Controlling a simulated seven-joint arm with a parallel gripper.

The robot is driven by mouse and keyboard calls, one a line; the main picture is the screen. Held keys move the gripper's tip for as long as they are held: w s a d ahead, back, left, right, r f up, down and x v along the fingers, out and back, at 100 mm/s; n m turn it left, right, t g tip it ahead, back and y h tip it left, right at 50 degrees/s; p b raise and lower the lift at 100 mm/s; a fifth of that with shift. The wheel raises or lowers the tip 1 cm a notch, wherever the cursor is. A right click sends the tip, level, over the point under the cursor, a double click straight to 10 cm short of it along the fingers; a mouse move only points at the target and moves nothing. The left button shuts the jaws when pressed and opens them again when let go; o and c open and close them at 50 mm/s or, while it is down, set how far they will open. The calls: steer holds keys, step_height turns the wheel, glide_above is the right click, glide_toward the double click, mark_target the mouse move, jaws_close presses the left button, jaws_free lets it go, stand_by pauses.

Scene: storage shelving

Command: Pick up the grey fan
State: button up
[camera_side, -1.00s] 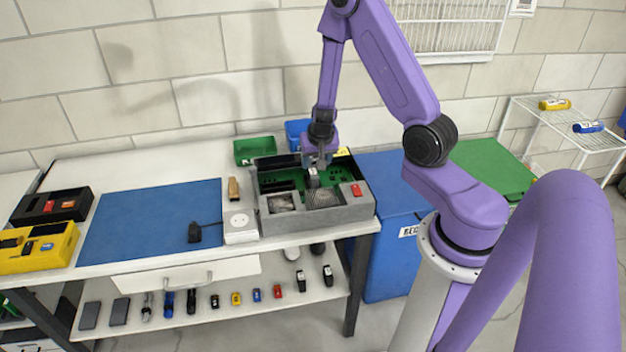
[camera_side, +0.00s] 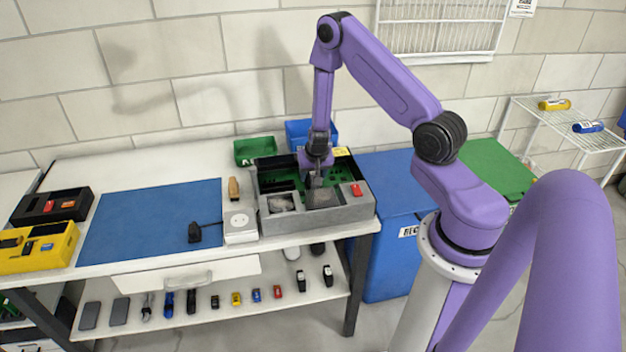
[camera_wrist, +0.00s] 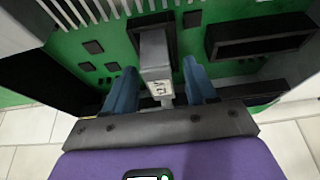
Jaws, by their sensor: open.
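My gripper (camera_wrist: 160,66) is open, with one blue finger on each side of a narrow grey block (camera_wrist: 156,50). The block stands up from the green board, and small gaps seem to show beside it. It may be the grey fan seen edge-on, but I cannot tell for sure. In the side view my gripper (camera_side: 315,177) points down into an open grey case (camera_side: 340,214) with a green board inside. A grey grille-like part (camera_side: 283,203) shows at the case's front left. The gripper partly covers the case's middle.
Green (camera_side: 254,150) and blue (camera_side: 298,131) bins stand behind the case. A white socket box (camera_side: 239,226) is close at its left. A red piece (camera_side: 357,190) sits on the case's right. The blue mat (camera_side: 150,222) is mostly clear. Case walls stand close around my gripper.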

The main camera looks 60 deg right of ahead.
steer(key=shift+f, duration=0.1)
jaws_close()
stand_by(0.3)
steer(key=shift+r, duration=0.6)
steer(key=s+a+r, duration=0.2)
steer(key=s+r, duration=0.4)
steer(key=s+a+r, duration=0.3)
steer(key=s+r, duration=0.2)
steer(key=s, duration=0.1)
steer(key=shift+s+a+r, duration=0.35)
steer(key=shift+r, duration=0.05)
